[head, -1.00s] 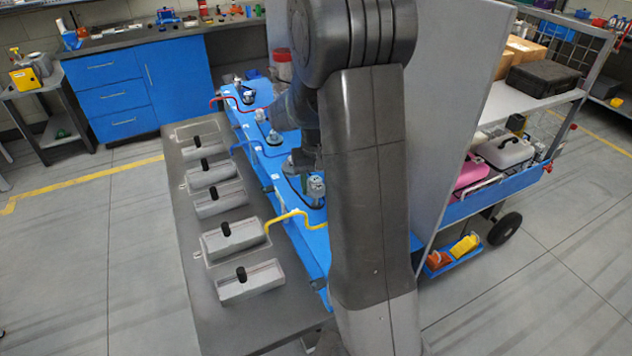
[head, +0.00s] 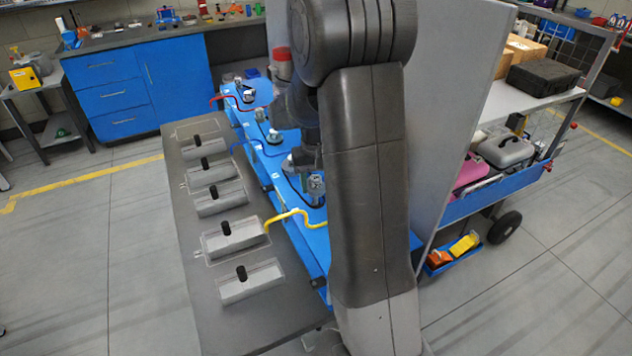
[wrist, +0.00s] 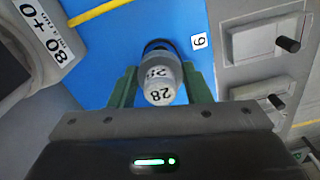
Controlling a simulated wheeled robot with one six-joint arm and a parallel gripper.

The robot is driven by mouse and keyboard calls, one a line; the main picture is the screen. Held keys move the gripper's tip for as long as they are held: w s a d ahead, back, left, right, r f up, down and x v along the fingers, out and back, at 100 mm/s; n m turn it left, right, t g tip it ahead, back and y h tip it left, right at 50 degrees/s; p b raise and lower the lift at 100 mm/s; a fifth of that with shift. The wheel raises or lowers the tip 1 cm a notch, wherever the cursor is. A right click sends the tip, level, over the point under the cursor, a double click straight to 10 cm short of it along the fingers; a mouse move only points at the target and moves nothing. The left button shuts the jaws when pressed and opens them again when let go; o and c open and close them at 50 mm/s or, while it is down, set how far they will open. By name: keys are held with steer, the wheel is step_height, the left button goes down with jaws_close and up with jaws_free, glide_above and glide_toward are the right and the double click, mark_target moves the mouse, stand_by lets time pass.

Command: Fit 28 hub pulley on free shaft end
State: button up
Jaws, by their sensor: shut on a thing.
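In the wrist view my gripper (wrist: 158,76) has its two green fingers shut on the sides of a pale grey, stepped round part marked 28, the hub pulley (wrist: 159,92). A dark ring (wrist: 157,46) shows just beyond the pulley, over the blue surface (wrist: 120,50). I cannot tell whether this ring is part of the pulley or a shaft end, or whether the pulley touches it. In the head view my arm hides the fingers and the pulley. A grey upright unit (head: 316,188) stands on the blue conveyor (head: 314,240) close by my wrist.
Several grey boxes with black knobs (head: 225,228) line the dark table (head: 215,315) left of the conveyor. A yellow bent tube (head: 290,214) crosses beside the work area. A grey panel (head: 455,110) stands to the right. A label marked 80+0 (wrist: 47,28) is at upper left.

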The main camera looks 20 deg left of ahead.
mark_target(316, 194)
steer(key=shift+f+b, duration=1.55)
steer(key=shift+f, duration=0.7)
steer(key=o, duration=1.1)
step_height(316, 194, up, 14)
steer(key=shift+f+b, duration=0.1)
steer(key=shift+b, duration=0.2)
step_height(316, 194, down, 14)
steer(key=shift+r+p, duration=0.1)
steer(key=shift+p, duration=0.2)
steer(key=shift+r, duration=0.3)
steer(key=shift+f, duration=0.2)
